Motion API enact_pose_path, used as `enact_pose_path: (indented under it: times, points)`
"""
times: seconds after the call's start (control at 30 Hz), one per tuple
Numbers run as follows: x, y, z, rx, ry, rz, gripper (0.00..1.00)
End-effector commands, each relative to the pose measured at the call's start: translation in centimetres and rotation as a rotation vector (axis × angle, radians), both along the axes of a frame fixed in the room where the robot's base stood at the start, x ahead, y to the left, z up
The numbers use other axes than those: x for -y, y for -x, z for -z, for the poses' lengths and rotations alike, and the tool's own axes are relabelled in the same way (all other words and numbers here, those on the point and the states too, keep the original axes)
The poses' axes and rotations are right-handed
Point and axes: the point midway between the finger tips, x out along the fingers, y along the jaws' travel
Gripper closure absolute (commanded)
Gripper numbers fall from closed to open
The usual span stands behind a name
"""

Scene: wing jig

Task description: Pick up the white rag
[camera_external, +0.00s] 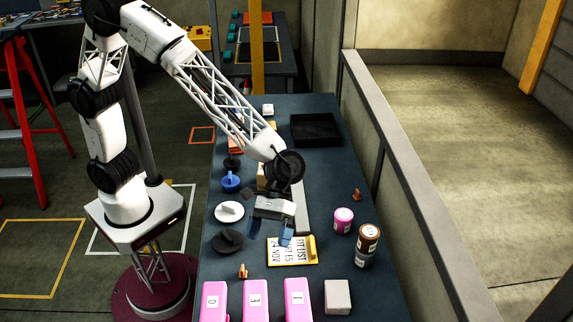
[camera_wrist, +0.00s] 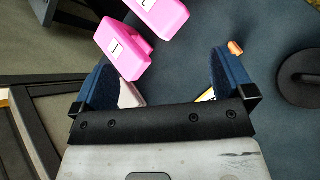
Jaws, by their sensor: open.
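A pale, boxy, folded-looking thing (camera_external: 337,296) lies at the near end of the table, right of the pink blocks. It is the closest match to the white rag, but I cannot tell if it is cloth. In the wrist view, a pale piece (camera_wrist: 130,94) shows beside the left finger, mostly hidden by it; it appears to be the same thing. My gripper (camera_external: 270,233) hangs over the middle of the table, farther back and to the left of it. The blue fingers are apart and empty, as the wrist view also shows (camera_wrist: 166,65).
Pink blocks (camera_external: 256,300) stand in a row at the near end. A yellow-edged list card (camera_external: 291,251) lies below my gripper. A pink jar (camera_external: 343,220) and a brown-topped can (camera_external: 367,243) stand right. Dark and white discs (camera_external: 229,211) lie left; a black tray (camera_external: 316,129) lies far back.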

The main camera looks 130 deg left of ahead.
Motion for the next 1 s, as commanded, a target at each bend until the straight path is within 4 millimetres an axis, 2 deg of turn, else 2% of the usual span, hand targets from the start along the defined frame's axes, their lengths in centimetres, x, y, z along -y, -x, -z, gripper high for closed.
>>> enact_pose_path:
  times: [0.03,0.2,0.5,0.7,1.0]
  points:
    - [-0.9,-1.2,1.1,-0.016,0.030,-0.035,0.00]
    - [-3.7,-4.9,3.7,-0.063,0.134,-0.154,0.00]
    - [-9.1,-10.6,9.2,-0.139,0.317,-0.357,0.00]
    - [-11.7,-12.8,11.7,-0.167,0.400,-0.445,0.00]
    - [-12.9,-13.7,12.8,-0.181,0.439,-0.486,0.00]
